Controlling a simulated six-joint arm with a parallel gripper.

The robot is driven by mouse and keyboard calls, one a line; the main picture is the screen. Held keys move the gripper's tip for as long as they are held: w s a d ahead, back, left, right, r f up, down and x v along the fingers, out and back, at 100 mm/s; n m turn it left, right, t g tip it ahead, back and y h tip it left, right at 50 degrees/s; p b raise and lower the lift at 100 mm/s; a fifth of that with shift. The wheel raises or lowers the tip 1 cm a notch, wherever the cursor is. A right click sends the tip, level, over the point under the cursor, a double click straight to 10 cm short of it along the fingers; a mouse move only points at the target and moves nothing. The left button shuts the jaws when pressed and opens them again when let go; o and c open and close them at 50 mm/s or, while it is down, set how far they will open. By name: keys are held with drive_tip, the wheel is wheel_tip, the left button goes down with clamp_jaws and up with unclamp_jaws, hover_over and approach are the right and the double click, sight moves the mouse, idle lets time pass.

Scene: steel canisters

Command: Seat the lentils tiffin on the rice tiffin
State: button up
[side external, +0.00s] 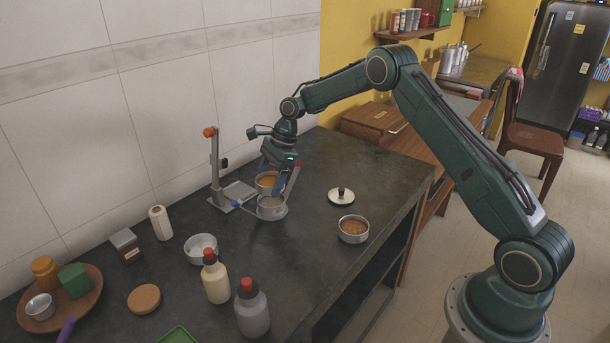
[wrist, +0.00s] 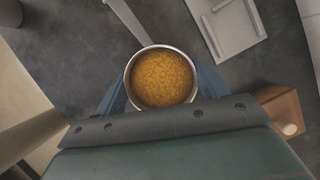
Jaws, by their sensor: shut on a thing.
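The lentils tiffin, a round steel canister with orange-yellow contents, shows in the wrist view (wrist: 162,78) and in the side view (side external: 267,181). My gripper (side external: 274,183) is shut on it, with blue fingers on both sides of its wall. It looks upright. Directly below it in the side view is another steel canister (side external: 271,208), likely the rice tiffin; its contents are hidden. I cannot tell whether the two touch or a small gap separates them. In the wrist view the held tiffin hides whatever is under it.
A metal stand with an upright post (side external: 215,165) is close on the left. A brown-filled canister (side external: 353,230) and a knobbed lid (side external: 341,196) are to the right. A pale-lined steel bowl (side external: 201,249) and bottles (side external: 215,280) are in front. The counter between them is clear.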

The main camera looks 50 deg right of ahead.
drive_tip(key=shift+f, duration=1.35)
drive_tip(key=shift+f, duration=0.7)
idle(1.6)
drive_tip(key=o, duration=1.1)
drive_tip(key=shift+o, duration=0.4)
drive_tip(key=shift+r, duration=0.1)
drive_tip(key=shift+r, duration=2.95)
